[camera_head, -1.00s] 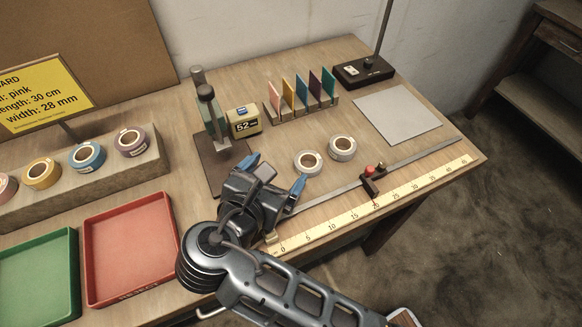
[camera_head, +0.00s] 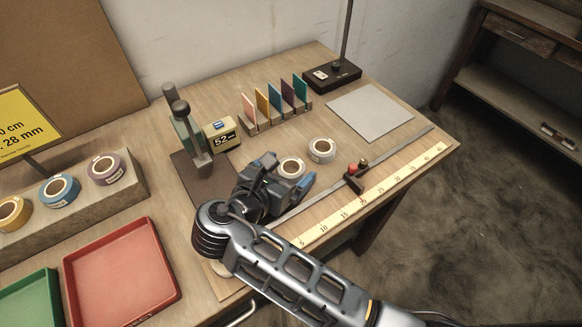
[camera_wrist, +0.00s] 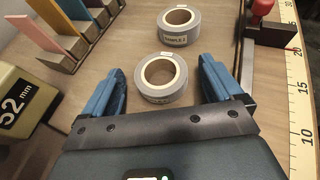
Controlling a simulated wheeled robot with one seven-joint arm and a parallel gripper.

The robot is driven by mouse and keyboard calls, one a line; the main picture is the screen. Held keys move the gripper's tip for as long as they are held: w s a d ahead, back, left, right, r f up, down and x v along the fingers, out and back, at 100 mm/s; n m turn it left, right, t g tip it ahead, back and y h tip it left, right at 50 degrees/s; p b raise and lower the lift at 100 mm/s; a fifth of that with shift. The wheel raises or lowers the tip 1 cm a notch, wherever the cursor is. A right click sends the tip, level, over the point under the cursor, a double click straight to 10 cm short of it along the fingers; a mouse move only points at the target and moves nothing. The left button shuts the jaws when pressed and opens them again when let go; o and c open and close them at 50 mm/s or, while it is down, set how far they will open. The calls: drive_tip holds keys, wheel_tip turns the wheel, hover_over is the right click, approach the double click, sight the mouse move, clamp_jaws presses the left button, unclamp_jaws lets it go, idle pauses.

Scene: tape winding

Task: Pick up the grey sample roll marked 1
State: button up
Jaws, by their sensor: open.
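Two grey sample rolls lie flat on the table. The nearer roll (camera_head: 298,161) is at my gripper, and it shows at the centre of the wrist view (camera_wrist: 160,95). The farther roll (camera_head: 321,158) stands apart beyond it, at the top of the wrist view (camera_wrist: 187,37). A white label shows on each, but I cannot read their numbers surely. My gripper (camera_head: 284,175) is open with blue fingers. In the wrist view, its fingers (camera_wrist: 161,74) lie left and right of the nearer roll, with gaps on both sides. The gripper partly hides that roll in the head view.
A ruler (camera_head: 345,205) with a red-knobbed slider (camera_head: 353,181) runs along the right. Coloured cards (camera_head: 275,105) stand in a rack behind. A gauge with a 52 mm display (camera_head: 222,138) is left. A red tray (camera_head: 120,270) lies front left. A grey plate (camera_head: 370,113) is back right.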

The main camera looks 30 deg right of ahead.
drive_tip(key=shift+d+f, duration=0.1)
drive_tip(key=shift+d, duration=0.05)
drive_tip(key=c, duration=1.1)
